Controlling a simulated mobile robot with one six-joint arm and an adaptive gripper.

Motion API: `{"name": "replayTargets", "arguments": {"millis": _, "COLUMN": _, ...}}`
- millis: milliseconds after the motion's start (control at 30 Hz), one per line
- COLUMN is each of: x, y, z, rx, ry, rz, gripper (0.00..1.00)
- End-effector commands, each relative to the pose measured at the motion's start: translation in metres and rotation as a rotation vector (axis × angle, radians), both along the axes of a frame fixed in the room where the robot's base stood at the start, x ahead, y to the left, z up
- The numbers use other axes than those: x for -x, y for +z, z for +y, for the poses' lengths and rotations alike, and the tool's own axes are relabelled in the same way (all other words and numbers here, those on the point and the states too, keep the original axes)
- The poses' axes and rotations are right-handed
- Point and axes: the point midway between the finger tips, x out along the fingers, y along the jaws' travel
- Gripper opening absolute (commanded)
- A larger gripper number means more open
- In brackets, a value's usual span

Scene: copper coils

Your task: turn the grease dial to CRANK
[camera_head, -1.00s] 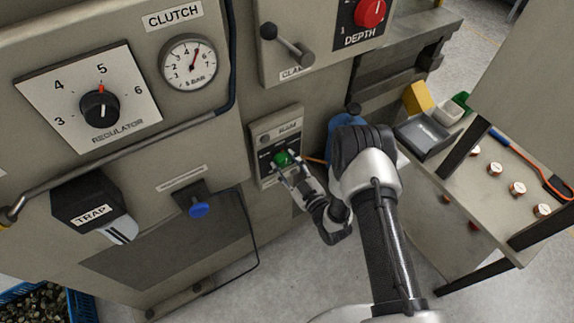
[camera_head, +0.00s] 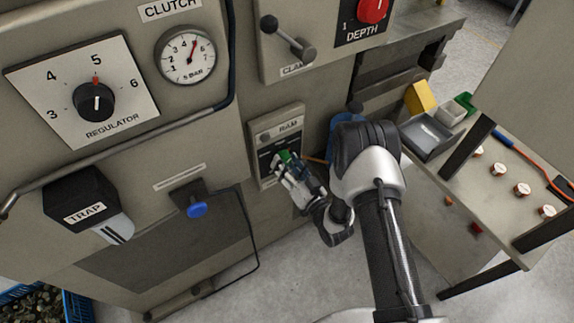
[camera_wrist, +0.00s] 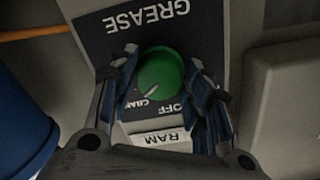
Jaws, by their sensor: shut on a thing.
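The green grease dial (camera_wrist: 162,72) sits on a dark plate (camera_wrist: 180,30) marked GREASE, which appears upside down in the wrist view. The dial's white pointer line points to the lower left of that view, toward the partly hidden CRANK label (camera_wrist: 144,103). The OFF label (camera_wrist: 170,109) is just right of it. My gripper (camera_wrist: 162,85) has a finger on each side of the dial and is shut on it. In the head view, the dial (camera_head: 285,155) shows above my gripper (camera_head: 288,165), which partly covers it.
A RAM label (camera_wrist: 165,138) is on the same panel. A blue object (camera_wrist: 20,120) stands close by at left in the wrist view. The clamp lever (camera_head: 288,38) and red depth knob (camera_head: 373,9) are above. A bench (camera_head: 490,205) with small parts is at right.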

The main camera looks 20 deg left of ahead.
Motion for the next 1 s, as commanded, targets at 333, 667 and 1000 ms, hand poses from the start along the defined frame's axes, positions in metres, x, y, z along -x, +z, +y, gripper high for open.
{"name": "replayTargets", "arguments": {"millis": 333, "x": 0.0004, "y": -0.0004, "z": 0.0001, "rx": -0.048, "ry": 0.0, "rz": 0.058, "gripper": 0.21}}
{"name": "replayTargets", "arguments": {"millis": 667, "x": 0.0005, "y": -0.0004, "z": 0.0001, "rx": -0.05, "ry": 0.0, "rz": 0.062, "gripper": 0.2}}
{"name": "replayTargets", "arguments": {"millis": 1000, "x": 0.0004, "y": -0.0002, "z": 0.0001, "rx": -0.05, "ry": 0.0, "rz": 0.06, "gripper": 0.64}}
